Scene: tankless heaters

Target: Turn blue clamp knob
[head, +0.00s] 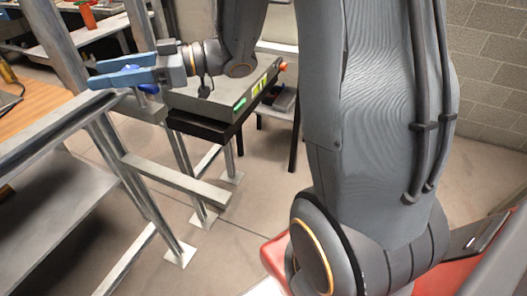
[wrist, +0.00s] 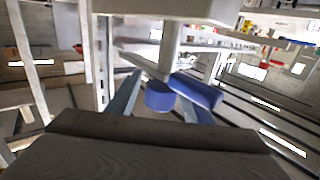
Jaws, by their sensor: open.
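The blue clamp knob (wrist: 195,91) shows in the wrist view as a bar-like handle beside a rounded blue part (wrist: 159,97), under a grey metal piece. In the head view, blue parts of the knob (head: 130,68) show between and behind my fingers. My gripper (head: 92,76) is open, reaching left with its blue-grey fingers around the knob's place. In the wrist view, the fingers of my gripper (wrist: 158,92) lie on either side of the rounded blue part. I cannot tell whether they touch it. The knob partly hides the right finger.
A metal frame (head: 125,170) with upright posts and crossbars stands left and below my gripper. A wooden tabletop (head: 40,108) is at the left. A grey box (head: 210,103) with green and yellow labels sits on a dark stand behind my wrist. Open floor lies below.

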